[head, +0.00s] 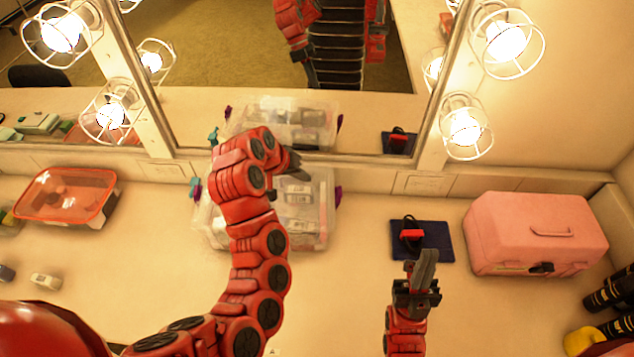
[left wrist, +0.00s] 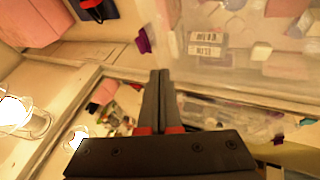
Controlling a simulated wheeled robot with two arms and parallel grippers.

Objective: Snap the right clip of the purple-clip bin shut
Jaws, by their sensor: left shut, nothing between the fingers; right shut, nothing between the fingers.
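The clear bin (head: 312,235) stands on the counter below the mirror, with several pale items inside. Its right purple clip (head: 338,195) juts out from the bin's right side. It also shows in the left wrist view (left wrist: 143,42), at the bin's edge and apart from my fingers. Another purple clip (head: 196,188) is on the left side, by a teal piece. My left gripper (head: 297,171) is shut and empty above the bin's back part; its fingers also show in the left wrist view (left wrist: 160,75). My right gripper (head: 428,254) is shut and empty, right of the bin.
A dark blue pad (head: 436,240) with a red and black object (head: 411,234) lies right of the bin. A pink case (head: 535,235) stands further right. An orange-lidded container (head: 65,195) is at the left. The mirror (head: 400,125) rises close behind; caged bulbs flank it.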

